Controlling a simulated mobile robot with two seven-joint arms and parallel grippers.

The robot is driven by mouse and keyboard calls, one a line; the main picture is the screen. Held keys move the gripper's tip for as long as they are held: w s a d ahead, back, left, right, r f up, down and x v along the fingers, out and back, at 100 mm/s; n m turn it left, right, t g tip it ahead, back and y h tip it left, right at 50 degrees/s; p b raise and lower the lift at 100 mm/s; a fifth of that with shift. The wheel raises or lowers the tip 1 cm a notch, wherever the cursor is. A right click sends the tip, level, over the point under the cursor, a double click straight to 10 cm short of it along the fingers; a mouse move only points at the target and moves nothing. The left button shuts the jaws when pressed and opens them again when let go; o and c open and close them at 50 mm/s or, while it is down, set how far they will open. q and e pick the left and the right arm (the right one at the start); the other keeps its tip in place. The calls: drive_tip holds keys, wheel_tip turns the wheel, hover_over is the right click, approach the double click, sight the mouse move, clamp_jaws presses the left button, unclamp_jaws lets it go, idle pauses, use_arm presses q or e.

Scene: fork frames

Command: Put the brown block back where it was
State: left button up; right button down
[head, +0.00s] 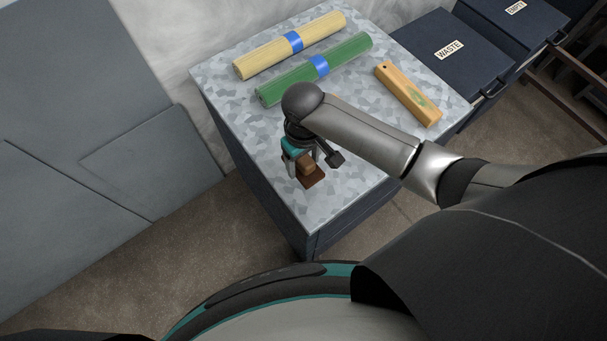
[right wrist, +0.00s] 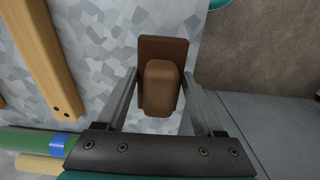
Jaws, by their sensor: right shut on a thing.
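The brown block (head: 307,166) is at the front corner of the speckled grey worktop (head: 352,180). It has a rounded, lighter brown upper part, and a flat, darker brown piece (head: 315,182) shows under it. I cannot tell whether the two are joined. In the right wrist view the block (right wrist: 162,88) lies between the two fingers, with the darker flat piece (right wrist: 162,46) reaching past it. My right gripper (head: 303,172) points down and is shut on the block, at or just above the worktop. My left gripper is not in view.
A yellow roll (head: 265,58) and a green roll (head: 345,54), each with a blue band, lie at the back. A wooden bar (head: 405,92) lies to the right. Dark bins labelled WASTE (head: 440,65) and EMPTY (head: 510,25) stand beyond. The worktop's front edges are close to the block.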

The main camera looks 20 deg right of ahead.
sight(304, 158)
drive_tip(key=shift+f+b, duration=0.7)
drive_tip(key=shift+f, duration=2.85)
unclamp_jaws()
drive_tip(key=shift+f, duration=0.15)
wheel_tip(304, 158, up, 12)
drive_tip(key=p, duration=0.2)
drive_tip(key=shift+r+p, duration=0.2)
drive_tip(key=shift+p, duration=0.1)
